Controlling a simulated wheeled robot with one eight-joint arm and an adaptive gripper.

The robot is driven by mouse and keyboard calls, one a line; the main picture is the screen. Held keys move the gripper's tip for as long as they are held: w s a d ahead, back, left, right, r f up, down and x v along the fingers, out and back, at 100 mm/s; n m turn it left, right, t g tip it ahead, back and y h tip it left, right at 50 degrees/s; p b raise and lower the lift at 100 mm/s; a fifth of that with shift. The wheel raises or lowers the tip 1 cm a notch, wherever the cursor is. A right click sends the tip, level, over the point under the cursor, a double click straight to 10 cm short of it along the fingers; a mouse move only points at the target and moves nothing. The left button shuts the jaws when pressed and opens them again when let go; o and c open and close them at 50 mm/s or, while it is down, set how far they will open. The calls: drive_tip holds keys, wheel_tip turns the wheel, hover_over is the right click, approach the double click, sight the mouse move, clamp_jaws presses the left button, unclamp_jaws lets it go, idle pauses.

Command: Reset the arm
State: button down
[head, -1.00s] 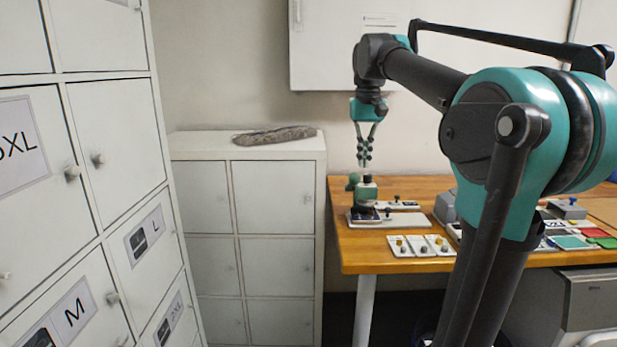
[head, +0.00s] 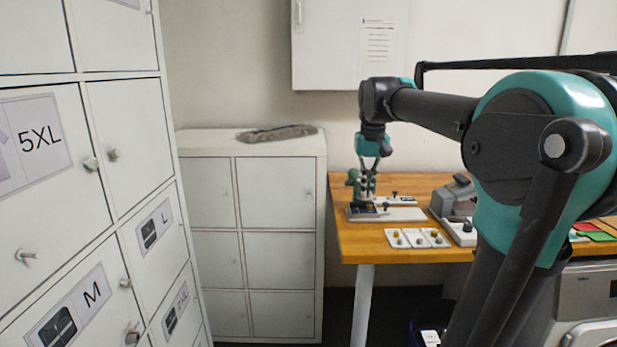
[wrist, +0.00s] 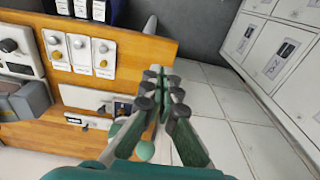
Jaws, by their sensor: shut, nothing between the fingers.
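My gripper (head: 367,187) hangs at the end of my raised arm, fingers pointing down, above the left end of the wooden table (head: 400,253) in the head view. In the wrist view my gripper (wrist: 165,90) has its fingertips together with nothing between them. A green device (head: 352,178) on the table is partly hidden behind the fingers in the head view. I cannot tell whether the fingers touch it.
White lockers with size labels (head: 40,142) stand close on the left. A low cabinet (head: 280,190) with a grey cloth-like item (head: 276,133) on top stands behind. The table holds a row of small knob panels (head: 417,238) and a grey machine (head: 455,196).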

drive_tip(key=s+d+f+t, duration=0.1)
drive_tip(key=s+f, duration=0.5)
drive_tip(key=f, duration=0.4)
drive_tip(key=s+d+f+t, duration=0.1)
drive_tip(key=s+f, duration=0.5)
drive_tip(key=f, duration=0.4)
drive_tip(key=s+d+f+t, duration=0.1)
drive_tip(key=s+f, duration=0.6)
drive_tip(key=f, duration=0.3)
drive_tip(key=shift+f, duration=0.3)
